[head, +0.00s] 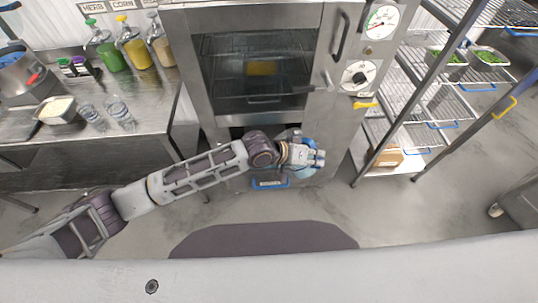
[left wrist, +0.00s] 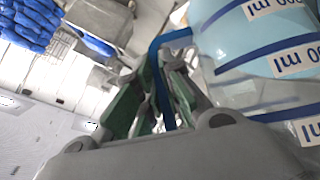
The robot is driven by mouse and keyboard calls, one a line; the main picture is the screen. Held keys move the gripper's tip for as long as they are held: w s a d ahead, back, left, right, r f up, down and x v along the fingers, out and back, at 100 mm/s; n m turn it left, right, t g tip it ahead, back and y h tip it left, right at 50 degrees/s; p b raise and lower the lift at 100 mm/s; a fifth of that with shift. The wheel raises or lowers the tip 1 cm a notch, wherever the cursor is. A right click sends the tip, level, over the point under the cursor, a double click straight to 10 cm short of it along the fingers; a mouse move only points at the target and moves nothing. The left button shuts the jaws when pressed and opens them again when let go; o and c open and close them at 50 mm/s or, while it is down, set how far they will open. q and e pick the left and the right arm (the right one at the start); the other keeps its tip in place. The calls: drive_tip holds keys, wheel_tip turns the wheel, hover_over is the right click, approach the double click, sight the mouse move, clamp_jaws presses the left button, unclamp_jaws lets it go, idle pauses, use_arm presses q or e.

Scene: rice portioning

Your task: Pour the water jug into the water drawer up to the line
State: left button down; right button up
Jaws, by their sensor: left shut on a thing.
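My left gripper (head: 303,155) is in front of the steamer, low down and above the water drawer's front. In the left wrist view its fingers (left wrist: 165,100) are closed around the blue handle (left wrist: 167,75) of the clear water jug (left wrist: 250,95). The jug has blue lines and ml labels, and light blue water shows inside it. In the head view the jug is mostly hidden by the gripper. The water drawer (head: 270,183) shows a blue handle low on the steamer; its inside and fill line are not visible. My right gripper is not in view.
The steamer (head: 255,70) has a glass door, two dials (head: 383,22) and a yellow lever (head: 364,104). A wire rack (head: 440,90) with green-filled trays stands right. A steel counter (head: 150,95) with bottles and glasses stands left. The floor between is clear.

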use_arm(q)
drive_tip(key=shift+w+a, duration=0.15)
idle(0.3)
drive_tip(key=s+d+f+m+t+y, duration=0.3)
drive_tip(key=d+f+y, duration=0.1)
drive_tip(key=f, duration=0.2)
drive_tip(key=shift+s+f+t+y, duration=0.3)
drive_tip(key=shift+s+f+t, duration=0.1)
idle(1.7)
idle(0.8)
